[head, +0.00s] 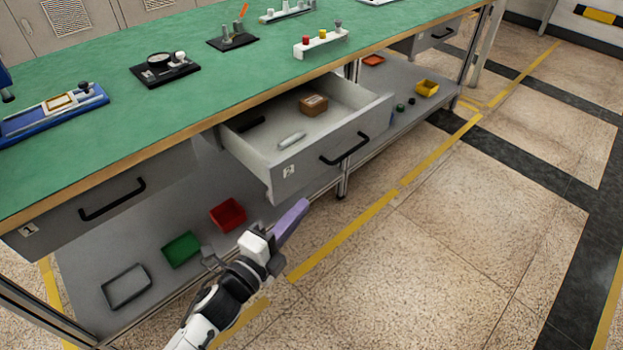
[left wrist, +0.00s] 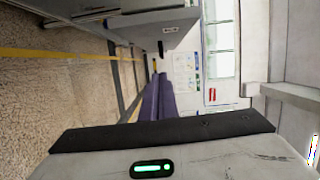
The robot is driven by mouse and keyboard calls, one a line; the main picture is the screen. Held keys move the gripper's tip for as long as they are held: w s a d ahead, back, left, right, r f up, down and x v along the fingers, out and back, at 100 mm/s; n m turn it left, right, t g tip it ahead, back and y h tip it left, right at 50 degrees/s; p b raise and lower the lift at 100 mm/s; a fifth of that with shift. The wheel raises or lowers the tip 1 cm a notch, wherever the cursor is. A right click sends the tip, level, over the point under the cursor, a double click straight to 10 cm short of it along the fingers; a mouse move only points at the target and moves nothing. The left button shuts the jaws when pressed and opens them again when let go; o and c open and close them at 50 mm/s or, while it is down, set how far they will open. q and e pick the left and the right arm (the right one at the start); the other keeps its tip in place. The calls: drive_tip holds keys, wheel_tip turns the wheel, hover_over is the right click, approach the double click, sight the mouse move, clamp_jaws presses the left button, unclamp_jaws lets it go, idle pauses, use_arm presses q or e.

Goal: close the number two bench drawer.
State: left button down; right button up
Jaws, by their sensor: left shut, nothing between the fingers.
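The number two bench drawer (head: 305,154) stands pulled open under the green-topped bench, with a black bar handle (head: 344,149) and a number label on its grey front. Inside it lie a brown box (head: 313,104), a pale rounded item (head: 291,140) and a dark item (head: 251,124). My left gripper (head: 294,219) is shut and empty, with purple fingers, just below and in front of the drawer's left front corner; I see no clear contact. In the left wrist view, the shut fingers (left wrist: 157,98) point away from the camera, with grey drawer fronts above. My right gripper is not in view.
The closed number one drawer (head: 107,206) is at the left. Red (head: 228,214) and green (head: 181,249) bins and a grey tray (head: 126,287) rest on the lower shelf. Fixtures stand on the green benchtop (head: 240,75). The tiled floor in front is clear.

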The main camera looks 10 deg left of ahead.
sight(321, 160)
use_arm(q)
drive_tip(key=w, duration=0.7)
drive_tip(key=w+b, duration=0.1)
drive_tip(key=w, duration=0.3)
drive_tip(key=shift+w+d+r, duration=0.15)
drive_tip(key=shift+w+d, duration=0.15)
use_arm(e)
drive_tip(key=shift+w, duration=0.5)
use_arm(q)
drive_tip(key=shift+a, duration=0.1)
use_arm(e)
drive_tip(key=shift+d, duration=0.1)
